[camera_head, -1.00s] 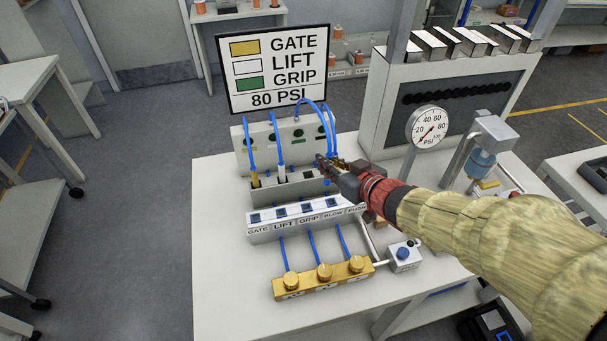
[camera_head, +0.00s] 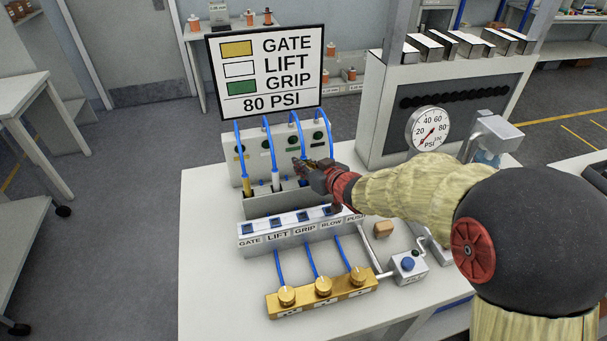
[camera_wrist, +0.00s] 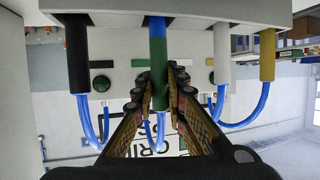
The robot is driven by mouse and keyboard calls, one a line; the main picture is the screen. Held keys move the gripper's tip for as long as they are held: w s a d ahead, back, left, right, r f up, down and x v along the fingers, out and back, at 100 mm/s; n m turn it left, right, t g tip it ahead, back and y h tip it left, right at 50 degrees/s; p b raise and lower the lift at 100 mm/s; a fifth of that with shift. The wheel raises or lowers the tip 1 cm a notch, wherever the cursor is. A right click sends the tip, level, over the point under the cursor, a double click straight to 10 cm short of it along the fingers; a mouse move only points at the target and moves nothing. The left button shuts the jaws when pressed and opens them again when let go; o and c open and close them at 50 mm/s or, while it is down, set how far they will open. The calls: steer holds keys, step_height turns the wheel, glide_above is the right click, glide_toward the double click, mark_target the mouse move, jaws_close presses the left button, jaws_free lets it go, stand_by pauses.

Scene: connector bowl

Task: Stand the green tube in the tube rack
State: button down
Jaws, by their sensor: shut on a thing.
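In the wrist view, my fingers (camera_wrist: 158,98) close on both sides of the green tube (camera_wrist: 158,60), which has a blue end piece pointing at the rack. That end overlaps the rack's edge (camera_wrist: 190,18); I cannot tell whether it is in a slot. A blue hose runs from the tube's other end. The yellow tube (camera_head: 247,186) and white tube (camera_head: 276,181) stand upright in the rack. A black tube (camera_wrist: 77,55) stands in it too. My gripper hides the green tube in the head view.
A panel with ports (camera_head: 235,150) stands behind the rack, with blue hoses looping close to my gripper. A labelled switch block (camera_head: 300,232) and a brass knob manifold (camera_head: 322,299) are in front. A sign (camera_head: 265,75) and a pressure gauge (camera_head: 428,130) stand nearby.

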steer(key=shift+f, duration=1.2)
steer(key=shift+f+b, duration=0.15)
steer(key=shift+b, duration=0.2)
steer(key=c, duration=1.8)
jaws_free()
steer(key=shift+s+d+r, duration=0.1)
steer(key=shift+r, duration=0.15)
steer(key=p+v, duration=0.4)
steer(key=v, duration=0.8)
